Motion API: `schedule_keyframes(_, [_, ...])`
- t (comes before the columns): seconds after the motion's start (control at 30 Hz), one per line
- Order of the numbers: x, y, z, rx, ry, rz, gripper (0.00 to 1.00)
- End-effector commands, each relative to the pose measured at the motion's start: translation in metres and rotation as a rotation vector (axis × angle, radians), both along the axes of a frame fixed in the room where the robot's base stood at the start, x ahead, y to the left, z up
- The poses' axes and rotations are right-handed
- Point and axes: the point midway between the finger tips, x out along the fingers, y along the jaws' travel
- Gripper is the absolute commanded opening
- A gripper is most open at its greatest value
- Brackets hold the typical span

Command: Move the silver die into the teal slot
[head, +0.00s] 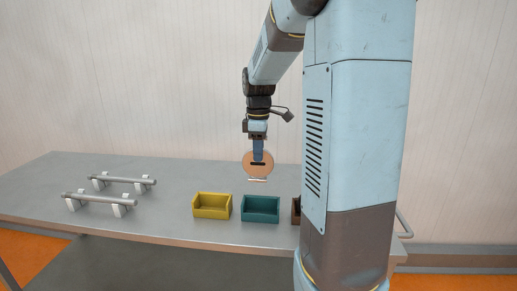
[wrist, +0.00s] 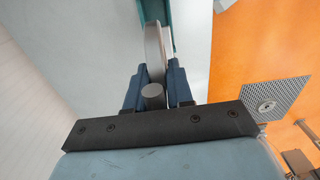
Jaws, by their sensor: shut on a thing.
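My gripper (head: 258,154) is shut on a round disc-shaped die (head: 249,168) and holds it upright above the table. The die's face looks copper-orange in the head view, with a dark slot near its middle. In the wrist view the die (wrist: 154,45) is nearly edge-on and greyish, with a grey round stub between the dark blue fingers. The teal slot (head: 260,218) is an open box on the table, below the die and slightly towards the front. It looks empty. A teal edge (wrist: 164,15) shows beside the die in the wrist view.
A yellow box (head: 211,213) stands left of the teal one. A brown box (head: 296,211) on the right is mostly hidden by my arm. Two silver rods (head: 100,199) (head: 125,179) rest on white supports at the left. A small pale stand (head: 257,180) shows below the die.

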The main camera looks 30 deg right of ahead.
Motion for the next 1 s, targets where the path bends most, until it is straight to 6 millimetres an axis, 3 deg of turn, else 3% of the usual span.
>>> schedule_keyframes(0.3, [-0.002, -0.011, -0.019, 0.0, 0.0, -0.021, 0.0])
schedule_keyframes(1.0, [-0.003, -0.012, -0.06, 0.0, 0.0, -0.022, 0.0])
